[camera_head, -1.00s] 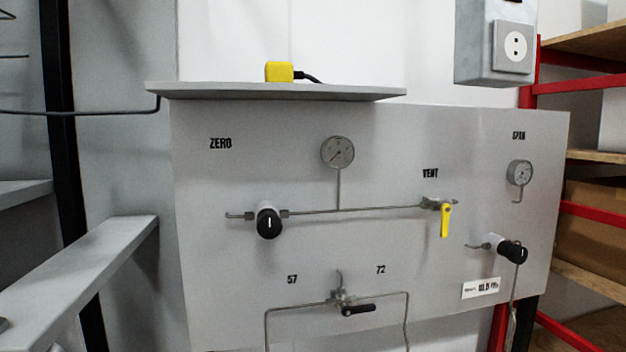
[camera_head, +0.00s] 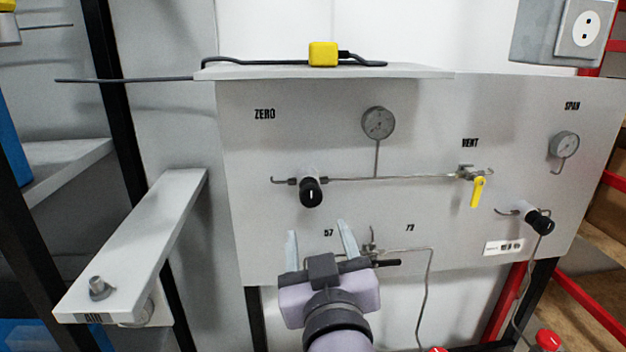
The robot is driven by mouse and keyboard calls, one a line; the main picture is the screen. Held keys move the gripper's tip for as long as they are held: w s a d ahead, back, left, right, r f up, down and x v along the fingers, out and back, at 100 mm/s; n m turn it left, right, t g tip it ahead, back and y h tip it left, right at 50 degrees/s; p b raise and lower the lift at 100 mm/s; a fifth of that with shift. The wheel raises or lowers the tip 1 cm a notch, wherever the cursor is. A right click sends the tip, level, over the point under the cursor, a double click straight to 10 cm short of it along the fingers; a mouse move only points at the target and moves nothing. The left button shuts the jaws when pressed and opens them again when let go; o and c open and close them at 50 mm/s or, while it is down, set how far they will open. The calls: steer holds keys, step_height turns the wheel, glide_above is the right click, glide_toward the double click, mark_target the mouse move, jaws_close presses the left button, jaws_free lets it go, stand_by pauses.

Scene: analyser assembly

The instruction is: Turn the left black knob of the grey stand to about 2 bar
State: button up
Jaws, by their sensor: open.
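The left black knob (camera_head: 311,192) sits under the ZERO label on the grey stand (camera_head: 255,225), with a white mark on its face. A round gauge (camera_head: 378,123) stands above the pipe to its right; its reading is too small to make out. My gripper (camera_head: 319,240) is in the lower middle of the view, its two pale fingers apart and pointing up. It is empty. The fingertips show just below the left knob in the picture, apart from it. The right black knob (camera_head: 540,221) is under the SPAN label.
A yellow-handled VENT valve (camera_head: 478,190) is on the pipe at the right. A black-handled valve (camera_head: 386,263) is close to the right of my gripper. A grey beam (camera_head: 140,250) juts out at the left. A yellow plug (camera_head: 323,54) rests on the top shelf.

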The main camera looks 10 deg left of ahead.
mark_target(311, 200)
steer(key=b+x, duration=0.1)
steer(key=x, duration=1)
steer(key=shift+w, duration=0.3)
jaws_close()
steer(key=shift+b, duration=0.3)
steer(key=shift+f+b, duration=0.1)
steer(key=shift+b, duration=0.35)
